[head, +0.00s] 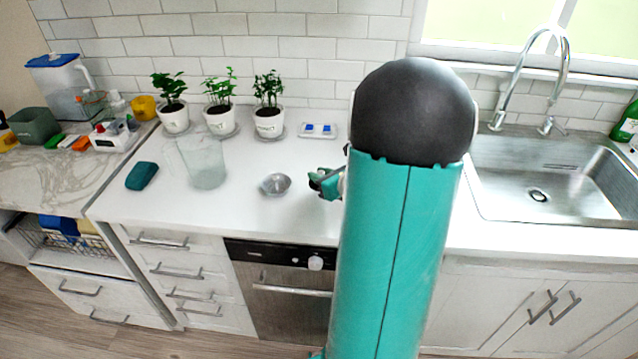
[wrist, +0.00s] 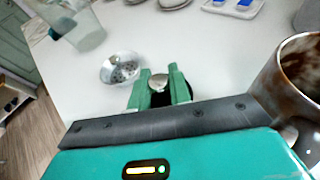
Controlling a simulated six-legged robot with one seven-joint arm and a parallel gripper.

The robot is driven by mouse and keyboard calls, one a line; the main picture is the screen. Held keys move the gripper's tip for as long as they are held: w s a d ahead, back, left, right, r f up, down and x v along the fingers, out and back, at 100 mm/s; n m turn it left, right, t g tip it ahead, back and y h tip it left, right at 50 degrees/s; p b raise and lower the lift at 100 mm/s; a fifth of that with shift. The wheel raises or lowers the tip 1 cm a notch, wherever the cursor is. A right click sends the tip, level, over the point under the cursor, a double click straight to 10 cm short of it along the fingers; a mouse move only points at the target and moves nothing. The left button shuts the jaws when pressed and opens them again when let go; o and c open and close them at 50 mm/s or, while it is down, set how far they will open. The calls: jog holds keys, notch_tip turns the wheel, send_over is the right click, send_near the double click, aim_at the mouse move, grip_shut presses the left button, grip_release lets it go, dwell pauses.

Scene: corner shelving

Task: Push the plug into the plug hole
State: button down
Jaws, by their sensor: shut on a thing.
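My gripper (head: 325,182) is above the white counter, left of the sink, partly hidden behind my arm in the head view. In the wrist view my gripper (wrist: 160,92) is shut on a small dark piece with a silvery rounded top, which looks like the plug (wrist: 158,82). The plug hole (head: 538,194) is the dark-centred round drain in the floor of the steel sink (head: 490,205), well to the right of my gripper. The plug cannot be made out in the head view.
A metal strainer (head: 275,184) lies left of my gripper, with a clear jug (head: 205,162) beyond. A brown metal mug (wrist: 298,75) stands close at right in the wrist view. Potted plants (head: 220,118) line the wall. The tap (head: 535,75) arches behind the sink.

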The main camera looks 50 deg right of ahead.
jog(key=shift+w+d+f, duration=0.1)
jog(key=shift+w+f, duration=0.05)
jog(key=shift+f, duration=0.75)
jog(key=shift+w+d+f, duration=0.1)
jog(key=shift+f, duration=0.8)
jog(key=shift+f, duration=0.15)
jog(key=c, duration=1.3)
grip_release()
jog(key=shift+r, duration=0.2)
jog(key=v, duration=1.2)
